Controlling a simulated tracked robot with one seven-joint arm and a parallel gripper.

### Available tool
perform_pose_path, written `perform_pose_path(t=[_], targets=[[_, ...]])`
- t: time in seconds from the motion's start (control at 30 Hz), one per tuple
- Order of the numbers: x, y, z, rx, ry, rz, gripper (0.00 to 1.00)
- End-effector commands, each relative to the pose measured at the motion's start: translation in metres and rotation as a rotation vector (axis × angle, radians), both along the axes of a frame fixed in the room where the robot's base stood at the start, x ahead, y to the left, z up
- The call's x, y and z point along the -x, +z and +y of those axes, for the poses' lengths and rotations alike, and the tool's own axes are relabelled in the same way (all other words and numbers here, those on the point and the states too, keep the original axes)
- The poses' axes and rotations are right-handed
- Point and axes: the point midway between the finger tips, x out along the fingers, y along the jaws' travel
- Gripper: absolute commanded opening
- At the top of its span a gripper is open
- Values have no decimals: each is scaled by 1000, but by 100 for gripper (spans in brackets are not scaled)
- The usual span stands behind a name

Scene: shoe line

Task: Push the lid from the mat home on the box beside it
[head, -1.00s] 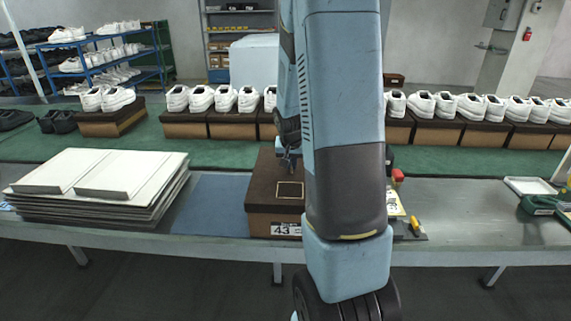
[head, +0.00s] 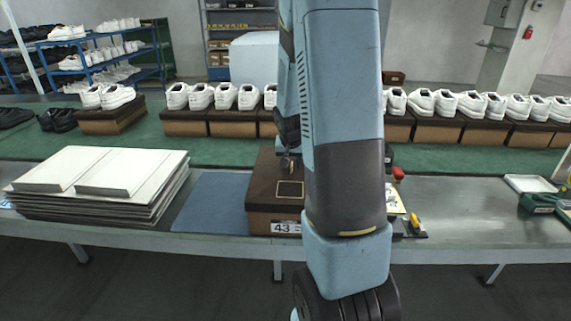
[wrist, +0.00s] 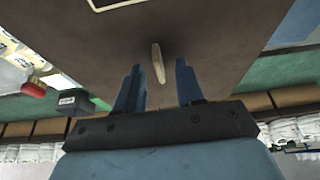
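The dark brown lid (head: 268,182), with a gold rectangle outline, lies on top of the brown box (head: 260,224), which carries a "43" label. Whether it is fully seated all round is not clear; my arm hides the right part. The blue mat (head: 212,203) left of the box is bare. My gripper (head: 289,164) is over the far part of the lid, mostly hidden behind my arm. In the wrist view, its two blue fingers (wrist: 158,76) stand apart above the brown lid surface (wrist: 215,45). A small tan piece (wrist: 158,62) shows between the fingertips, with gaps either side.
A stack of white flat boards (head: 100,180) stands left of the mat. Right of my arm are a yellow-handled tool (head: 415,222) and a red-topped item (head: 398,174). A white tray (head: 530,184) lies far right. White shoes on brown boxes (head: 235,122) line the green belt behind.

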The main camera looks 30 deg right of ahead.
Motion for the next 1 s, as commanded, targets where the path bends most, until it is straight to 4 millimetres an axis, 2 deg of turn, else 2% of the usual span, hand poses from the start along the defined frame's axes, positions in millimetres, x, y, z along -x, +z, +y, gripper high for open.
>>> perform_pose_path(t=[0.27,1.0], targets=[[4,14,3,1,0,-3,38],[37,114,26,1,0,-3,38]])
